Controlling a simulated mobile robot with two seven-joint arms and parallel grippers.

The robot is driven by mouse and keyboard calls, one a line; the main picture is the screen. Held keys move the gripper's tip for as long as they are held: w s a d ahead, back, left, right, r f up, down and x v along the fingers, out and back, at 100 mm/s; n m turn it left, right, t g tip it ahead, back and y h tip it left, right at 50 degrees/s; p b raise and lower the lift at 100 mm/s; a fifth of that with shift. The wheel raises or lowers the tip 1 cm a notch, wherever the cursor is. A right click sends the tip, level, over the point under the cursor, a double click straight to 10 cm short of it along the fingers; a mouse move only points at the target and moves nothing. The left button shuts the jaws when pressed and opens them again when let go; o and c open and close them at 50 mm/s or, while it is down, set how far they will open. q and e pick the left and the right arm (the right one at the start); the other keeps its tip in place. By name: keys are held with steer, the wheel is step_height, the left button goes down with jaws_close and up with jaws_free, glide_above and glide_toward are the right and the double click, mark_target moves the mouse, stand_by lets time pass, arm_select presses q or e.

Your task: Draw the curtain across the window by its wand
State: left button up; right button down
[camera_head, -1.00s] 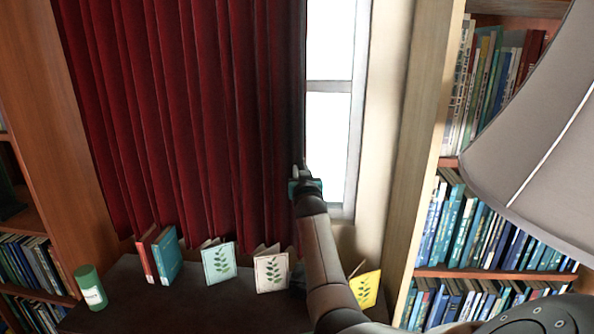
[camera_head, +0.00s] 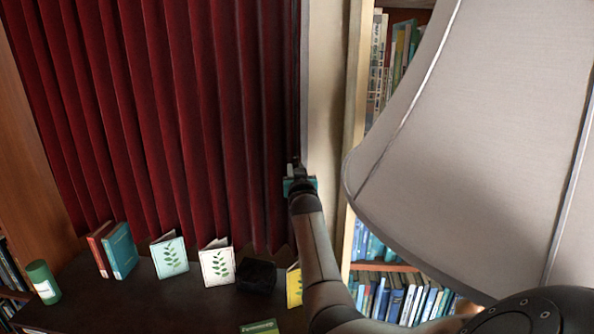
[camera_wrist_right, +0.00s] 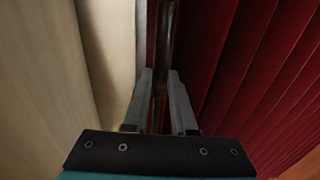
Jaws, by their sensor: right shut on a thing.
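The dark red curtain (camera_head: 170,120) hangs in folds across the window area in the head view, its right edge close to the window's right frame. No bright glass shows in the head view now. My right gripper (camera_head: 297,168) is at the curtain's right edge. In the right wrist view, its two grey fingers (camera_wrist_right: 160,98) are shut on the wand (camera_wrist_right: 166,45), a dark upright rod at the curtain's edge. The curtain (camera_wrist_right: 265,65) fills the right of that view. The left gripper is not in view.
A large grey lampshade (camera_head: 470,150) fills the right of the head view, near my right arm. Below the curtain, a dark ledge (camera_head: 130,305) holds cards (camera_head: 217,264), books (camera_head: 121,251), a green can (camera_head: 43,281) and a black box (camera_head: 257,277). Bookshelves stand on both sides.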

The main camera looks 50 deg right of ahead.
steer(key=c, duration=0.7)
jaws_free()
steer(key=shift+c, duration=0.2)
steer(key=shift+a, duration=0.1)
steer(key=v, duration=1.5)
steer(key=shift+b, duration=0.35)
